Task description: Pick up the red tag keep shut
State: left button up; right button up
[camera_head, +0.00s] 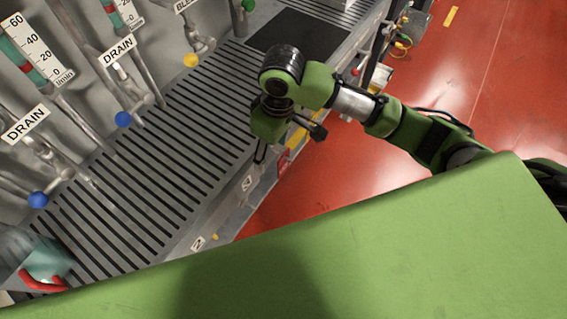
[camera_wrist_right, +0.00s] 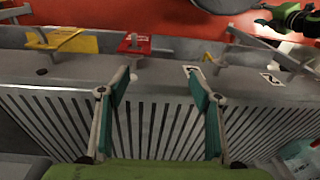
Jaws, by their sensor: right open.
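The red tag (camera_wrist_right: 136,46) hangs over the front edge of the slatted grey bench in the right wrist view, with a grey peg standing against it. A patch of red, which looks like the same tag (camera_head: 284,164), shows below my right gripper in the head view. My right gripper (camera_wrist_right: 158,78) is open and empty. Its two teal-padded fingers stand wide apart over the slats, on the bench side of the tag and apart from it. In the head view my right gripper (camera_head: 288,140) is above the bench's front edge, partly hidden by its own wrist. My left gripper is not in view.
A yellow tag (camera_wrist_right: 64,40) hangs left of the red one. White number labels (camera_wrist_right: 194,72) mark the bench edge. Pipes with blue knobs (camera_head: 123,120) line the back panel. A teal item with a red handle (camera_head: 45,262) stands lower left. The slatted top (camera_head: 150,190) is mostly clear.

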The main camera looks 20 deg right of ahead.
aim_at(282, 156)
jog(key=shift+h, duration=0.6)
jog(key=d, duration=0.1)
jog(key=w+d+r, duration=0.1)
jog(key=w+d, duration=0.1)
jog(key=shift+r, duration=0.4)
notch_tip(282, 156, down, 8)
jog(key=shift+d+f, duration=0.1)
jog(key=shift+d, duration=0.05)
jog(key=shift+s+d+f+p, duration=0.15)
jog(key=shift+f+p, duration=0.4)
jog(key=shift+f, duration=2.1)
jog(key=c, duration=1)
